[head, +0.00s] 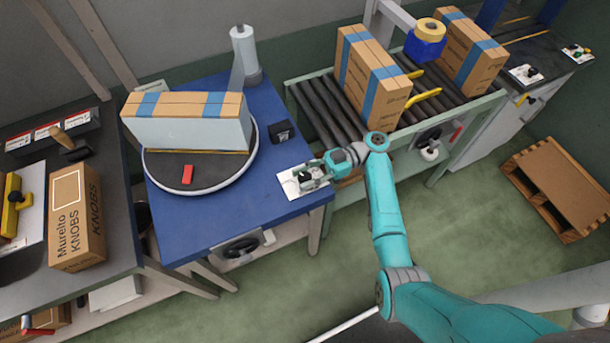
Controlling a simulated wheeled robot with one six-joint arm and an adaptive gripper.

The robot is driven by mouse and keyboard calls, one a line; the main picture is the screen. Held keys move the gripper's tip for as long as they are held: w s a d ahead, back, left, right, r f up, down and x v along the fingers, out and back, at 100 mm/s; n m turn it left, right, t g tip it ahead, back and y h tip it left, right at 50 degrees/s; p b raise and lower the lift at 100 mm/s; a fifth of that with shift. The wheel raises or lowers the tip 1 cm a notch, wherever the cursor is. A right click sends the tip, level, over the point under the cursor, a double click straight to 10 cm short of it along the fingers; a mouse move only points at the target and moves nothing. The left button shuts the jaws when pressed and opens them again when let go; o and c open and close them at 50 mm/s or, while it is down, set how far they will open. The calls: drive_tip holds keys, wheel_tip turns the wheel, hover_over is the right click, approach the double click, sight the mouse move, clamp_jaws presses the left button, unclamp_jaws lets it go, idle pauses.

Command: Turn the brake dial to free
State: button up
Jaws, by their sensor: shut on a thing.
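My gripper (306,179) reaches from the right over the front right corner of the blue table. It is shut on the small brake dial on a white plate (288,186) there. The fingers cover most of the dial, so its pointer and setting cannot be read. Left of the plate is a round turntable (190,173) with a grey rim. It bears a long carton (186,133) with blue tape and a small red block (187,174).
A small black box (283,131) and a white roll (244,52) stand on the blue table (215,230). The roller conveyor (312,108) behind carries taped cartons. A pallet (560,185) lies at right; the green floor in front is clear.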

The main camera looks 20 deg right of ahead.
sight(304, 177)
drive_tip(key=o, duration=1.1)
wheel_tip(304, 177, up, 10)
